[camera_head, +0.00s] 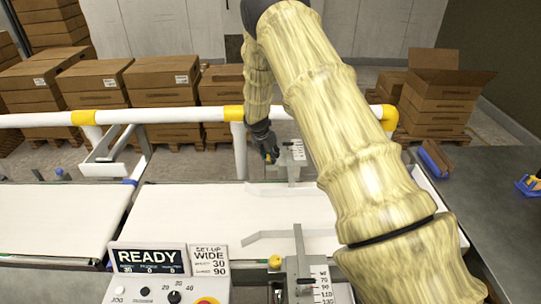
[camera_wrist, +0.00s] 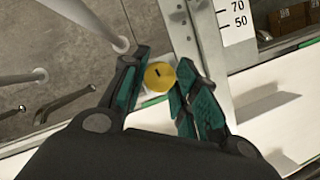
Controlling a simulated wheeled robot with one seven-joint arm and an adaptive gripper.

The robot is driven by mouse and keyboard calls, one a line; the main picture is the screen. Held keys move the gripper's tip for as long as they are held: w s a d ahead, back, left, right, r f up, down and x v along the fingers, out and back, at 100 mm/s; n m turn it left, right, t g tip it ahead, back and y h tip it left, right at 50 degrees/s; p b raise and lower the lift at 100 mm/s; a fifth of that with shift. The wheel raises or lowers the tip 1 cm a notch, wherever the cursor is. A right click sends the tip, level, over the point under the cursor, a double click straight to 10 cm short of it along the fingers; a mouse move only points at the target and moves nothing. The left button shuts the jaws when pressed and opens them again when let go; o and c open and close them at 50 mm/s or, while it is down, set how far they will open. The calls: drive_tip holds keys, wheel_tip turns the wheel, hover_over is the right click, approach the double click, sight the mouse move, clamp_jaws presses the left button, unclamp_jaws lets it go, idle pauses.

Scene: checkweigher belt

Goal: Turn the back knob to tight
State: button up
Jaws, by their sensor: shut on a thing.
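The back knob (camera_wrist: 159,76) is yellow with a short dark mark on its face. In the wrist view it sits between the green-padded fingers of my gripper (camera_wrist: 160,88), which is shut on it. In the head view my gripper (camera_head: 268,152) is at the far side of the belt, beside the back guide bracket (camera_head: 292,155) with its scale plate. The knob is mostly hidden by the fingers there. A second yellow knob (camera_head: 275,262) is at the front guide, apart from my gripper.
A white belt (camera_head: 200,215) runs across, with guide rails (camera_head: 275,237) over it. A panel (camera_head: 150,262) reads READY, and a card (camera_head: 210,261) reads SET-UP WIDE 30, 90. A white rail with yellow joints (camera_head: 180,117) runs behind. Cardboard boxes (camera_head: 95,82) are stacked beyond.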

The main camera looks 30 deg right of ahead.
drive_tip(key=m+g, duration=0.1)
drive_tip(key=m, duration=0.1)
drive_tip(key=m+g+b, duration=0.1)
drive_tip(key=m, duration=0.2)
drive_tip(key=shift+w+h, duration=0.2)
drive_tip(key=shift+h, duration=0.1)
drive_tip(key=m+g+b, duration=0.1)
drive_tip(key=m, duration=0.1)
drive_tip(key=m+g+b, duration=0.1)
drive_tip(key=m, duration=0.2)
drive_tip(key=shift+w+m+y, duration=0.15)
drive_tip(key=shift+m+y, duration=0.15)
drive_tip(key=shift+y, duration=0.1)
drive_tip(key=m+g+y+b, duration=0.1)
drive_tip(key=m+b, duration=0.1)
drive_tip(key=m, duration=0.3)
drive_tip(key=shift+w+d, duration=0.1)
drive_tip(key=shift+d+r+m+g+y+b, duration=0.1)
drive_tip(key=shift+m+g+y+b, duration=0.25)
drive_tip(key=shift+m, duration=0.75)
drive_tip(key=shift+m+g+y+b, duration=0.15)
drive_tip(key=shift+m+y, duration=0.4)
drive_tip(key=shift+m, duration=0.55)
drive_tip(key=o, duration=1)
drive_tip(key=d+v, duration=0.1)
drive_tip(key=v, duration=1)
drive_tip(key=shift+w+a+r, duration=0.25)
drive_tip(key=shift+a+r, duration=0.15)
drive_tip(key=shift+a, duration=0.1)
